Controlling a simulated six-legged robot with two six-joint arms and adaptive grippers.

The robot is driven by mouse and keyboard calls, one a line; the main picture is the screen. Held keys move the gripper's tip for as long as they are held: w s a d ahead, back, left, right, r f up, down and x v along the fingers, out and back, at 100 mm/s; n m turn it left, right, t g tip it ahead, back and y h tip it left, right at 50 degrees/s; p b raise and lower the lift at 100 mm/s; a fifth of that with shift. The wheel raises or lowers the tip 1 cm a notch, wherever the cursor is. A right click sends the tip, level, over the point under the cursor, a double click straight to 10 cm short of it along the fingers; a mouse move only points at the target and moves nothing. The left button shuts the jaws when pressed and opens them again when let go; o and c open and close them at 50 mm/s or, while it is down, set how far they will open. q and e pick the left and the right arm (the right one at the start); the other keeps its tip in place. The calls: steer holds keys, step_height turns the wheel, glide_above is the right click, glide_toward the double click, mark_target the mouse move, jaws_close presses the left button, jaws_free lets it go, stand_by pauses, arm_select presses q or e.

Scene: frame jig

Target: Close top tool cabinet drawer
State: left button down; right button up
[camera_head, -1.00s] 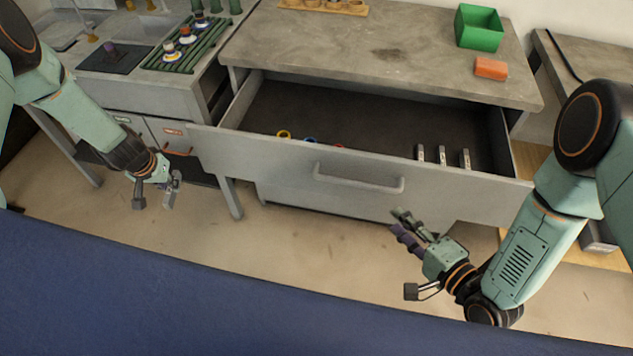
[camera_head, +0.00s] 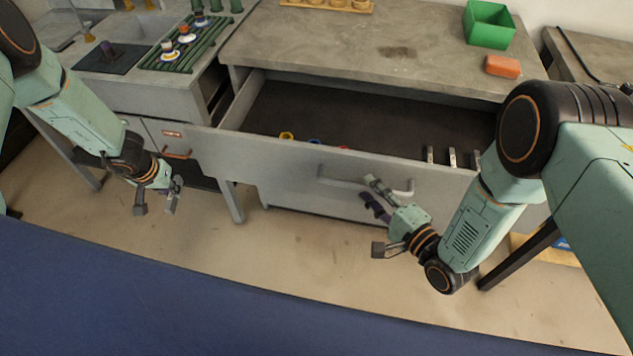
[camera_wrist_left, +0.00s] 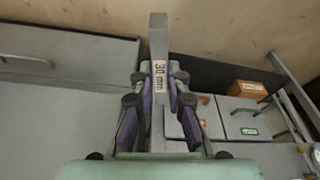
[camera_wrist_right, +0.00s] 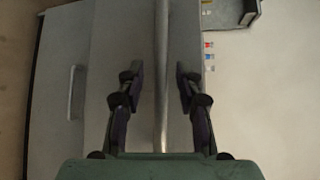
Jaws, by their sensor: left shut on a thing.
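The top drawer (camera_head: 255,155) of the grey tool cabinet is pulled out, with a bar handle (camera_head: 340,183) on its front. My right gripper (camera_head: 371,190) is at the drawer front by this handle. In the right wrist view my right gripper (camera_wrist_right: 161,82) is open, its fingers on either side of the handle bar (camera_wrist_right: 161,45), with gaps visible on both sides. My left gripper (camera_head: 168,192) hangs at the left, away from the drawer. In the left wrist view it is shut on a grey block (camera_wrist_left: 158,50) labelled "30 mm".
The drawer holds several small metal blocks (camera_head: 452,158) and coloured rings (camera_head: 287,135). A green bin (camera_head: 488,27) and an orange block (camera_head: 503,67) lie on the cabinet top (camera_head: 340,50). A green rack (camera_head: 187,47) stands on the left bench. The floor before the cabinet is clear.

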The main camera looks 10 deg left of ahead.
steer(key=shift+w+a, duration=0.25)
steer(key=shift+a, duration=0.2)
steer(key=shift+w+a, duration=0.2)
steer(key=shift+a, duration=0.25)
steer(key=shift+w+d, duration=0.1)
steer(key=shift+w, duration=0.05)
steer(key=shift+f, duration=0.1)
steer(key=c, duration=0.6)
jaws_close()
